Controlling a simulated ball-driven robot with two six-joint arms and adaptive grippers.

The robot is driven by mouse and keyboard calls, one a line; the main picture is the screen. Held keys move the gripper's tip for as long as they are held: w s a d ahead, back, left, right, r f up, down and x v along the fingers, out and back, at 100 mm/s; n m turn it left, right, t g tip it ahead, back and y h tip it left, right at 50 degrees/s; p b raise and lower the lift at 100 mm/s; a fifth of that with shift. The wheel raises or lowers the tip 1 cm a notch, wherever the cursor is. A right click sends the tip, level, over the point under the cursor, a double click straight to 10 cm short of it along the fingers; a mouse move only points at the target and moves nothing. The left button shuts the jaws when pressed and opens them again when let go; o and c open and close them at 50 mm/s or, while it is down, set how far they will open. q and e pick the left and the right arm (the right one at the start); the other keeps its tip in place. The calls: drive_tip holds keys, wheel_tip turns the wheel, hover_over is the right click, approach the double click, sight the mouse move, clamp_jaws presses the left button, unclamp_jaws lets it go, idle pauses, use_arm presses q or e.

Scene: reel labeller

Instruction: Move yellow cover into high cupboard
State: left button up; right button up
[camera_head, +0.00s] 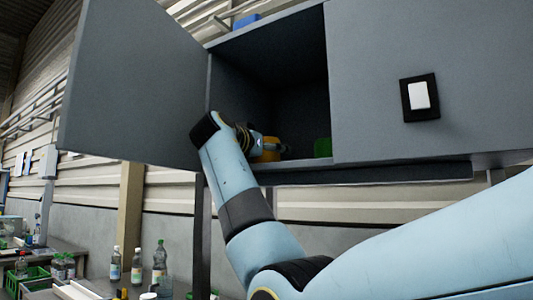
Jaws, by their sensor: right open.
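The high cupboard (285,65) is grey, and its left compartment stands open with the door (135,85) swung out to the left. The yellow cover (268,150) is inside, low at the left front of the compartment, partly hidden by my right gripper (282,147). My right arm reaches up from the lower right, and the gripper is inside the compartment next to the yellow cover, its fingers open. The fingers are small and dark, so contact with the cover cannot be told. My left gripper is not in view.
Bottles (160,258) and a green crate (28,280) are on the benches below left.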

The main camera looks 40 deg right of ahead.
drive_tip(key=shift+r, duration=0.1)
drive_tip(key=shift+a, duration=0.3)
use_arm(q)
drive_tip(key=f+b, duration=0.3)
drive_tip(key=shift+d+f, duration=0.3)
use_arm(e)
drive_tip(key=v, duration=1.1)
drive_tip(key=shift+s+a, duration=0.15)
drive_tip(key=shift+s, duration=0.1)
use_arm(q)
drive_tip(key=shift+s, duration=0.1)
